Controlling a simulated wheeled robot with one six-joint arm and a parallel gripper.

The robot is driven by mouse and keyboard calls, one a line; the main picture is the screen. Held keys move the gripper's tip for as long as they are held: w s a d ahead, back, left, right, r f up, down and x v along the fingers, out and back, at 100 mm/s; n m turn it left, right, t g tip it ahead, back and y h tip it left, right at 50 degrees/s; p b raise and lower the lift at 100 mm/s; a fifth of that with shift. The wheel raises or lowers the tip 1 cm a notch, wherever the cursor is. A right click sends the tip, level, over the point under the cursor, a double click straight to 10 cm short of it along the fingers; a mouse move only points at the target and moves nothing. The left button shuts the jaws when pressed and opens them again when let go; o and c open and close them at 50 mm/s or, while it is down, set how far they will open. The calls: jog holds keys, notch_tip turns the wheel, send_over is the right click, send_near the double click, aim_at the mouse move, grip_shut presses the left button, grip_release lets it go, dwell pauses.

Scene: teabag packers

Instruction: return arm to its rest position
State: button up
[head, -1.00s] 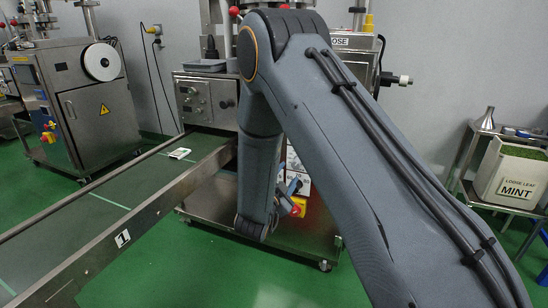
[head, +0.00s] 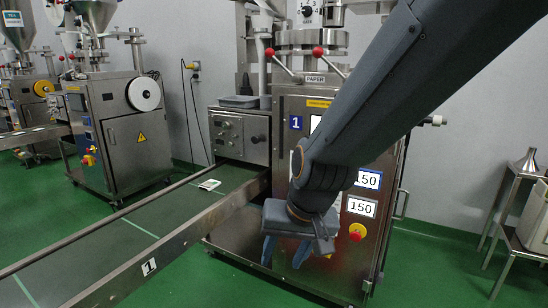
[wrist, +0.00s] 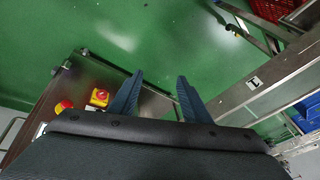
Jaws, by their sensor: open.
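My gripper (head: 286,252) hangs in front of the lower part of the packing machine marked 1 (head: 296,123), pointing down. Its two blue fingers are spread apart with nothing between them. In the wrist view my gripper (wrist: 160,90) is also open and empty, with green floor beyond the fingertips. My arm reaches in from the upper right of the head view and hides part of the machine's front.
The conveyor (head: 130,228) runs from the machine to the lower left, with a small packet (head: 207,185) on it. A red and yellow emergency stop (head: 357,232) is right of my gripper. A metal stand (head: 512,205) is at far right. Green floor (head: 440,270) is open between.

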jog(key=s+d+r+n+g+h+p, duration=0.1)
jog(key=s+d+r+n+g, duration=0.15)
jog(key=s, duration=0.45)
jog(key=s+d+r+n+g+h, duration=0.1)
jog(key=s+d, duration=0.3)
jog(key=s, duration=0.3)
jog(key=d+r+m+p, duration=0.4)
jog(key=d+r+p, duration=0.7)
jog(key=p, duration=0.9)
jog(key=shift+r+p, duration=0.3)
jog(key=shift+r, duration=0.15)
